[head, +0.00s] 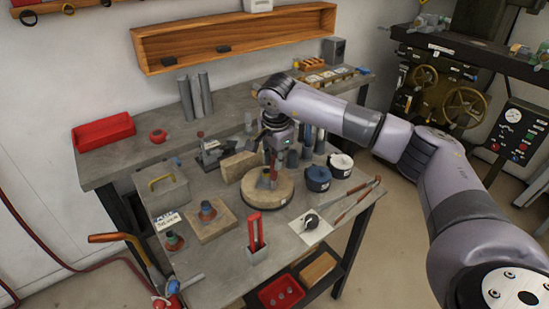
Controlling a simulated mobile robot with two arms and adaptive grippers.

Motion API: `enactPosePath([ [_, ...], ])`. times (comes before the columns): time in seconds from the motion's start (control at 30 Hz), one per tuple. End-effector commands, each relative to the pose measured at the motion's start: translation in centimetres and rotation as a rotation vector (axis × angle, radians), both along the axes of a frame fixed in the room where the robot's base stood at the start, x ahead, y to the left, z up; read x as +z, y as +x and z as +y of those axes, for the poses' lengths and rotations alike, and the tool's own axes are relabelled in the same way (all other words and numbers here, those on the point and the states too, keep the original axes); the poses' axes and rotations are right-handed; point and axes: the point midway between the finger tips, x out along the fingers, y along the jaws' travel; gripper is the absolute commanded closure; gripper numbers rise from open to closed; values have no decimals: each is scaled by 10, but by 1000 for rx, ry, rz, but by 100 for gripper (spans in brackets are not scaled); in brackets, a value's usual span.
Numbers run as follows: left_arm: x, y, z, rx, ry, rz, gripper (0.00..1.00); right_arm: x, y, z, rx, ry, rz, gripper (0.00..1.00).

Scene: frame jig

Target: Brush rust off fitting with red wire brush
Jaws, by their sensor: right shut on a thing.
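My right gripper (272,150) points down over the round wooden disc (284,195) on the workbench. It is shut on a slim red-handled tool, which looks like the red wire brush (273,166). The brush's lower end is at a small rust-coloured fitting (264,181) on the disc; I cannot tell whether they touch. Another fitting with a rusty flange and teal top (207,209) stands on a square wooden board (212,224). A similar one (174,240) stands near the bench's left front. My left gripper is not in view.
Blue (318,177) and white-lidded (341,164) pots stand right of the disc. A red upright frame (256,234) stands at the front edge. Long-handled tools (357,200) lie at the right edge.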

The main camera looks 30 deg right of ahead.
Motion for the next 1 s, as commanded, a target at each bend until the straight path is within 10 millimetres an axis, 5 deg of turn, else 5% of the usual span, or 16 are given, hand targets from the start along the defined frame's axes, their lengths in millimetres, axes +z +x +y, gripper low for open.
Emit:
enactPosePath([
  [0.7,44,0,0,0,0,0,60,68,1,0,0,-1,-2,100],
  [1.0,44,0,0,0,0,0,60,70,0,0,0,0,-1,100],
])
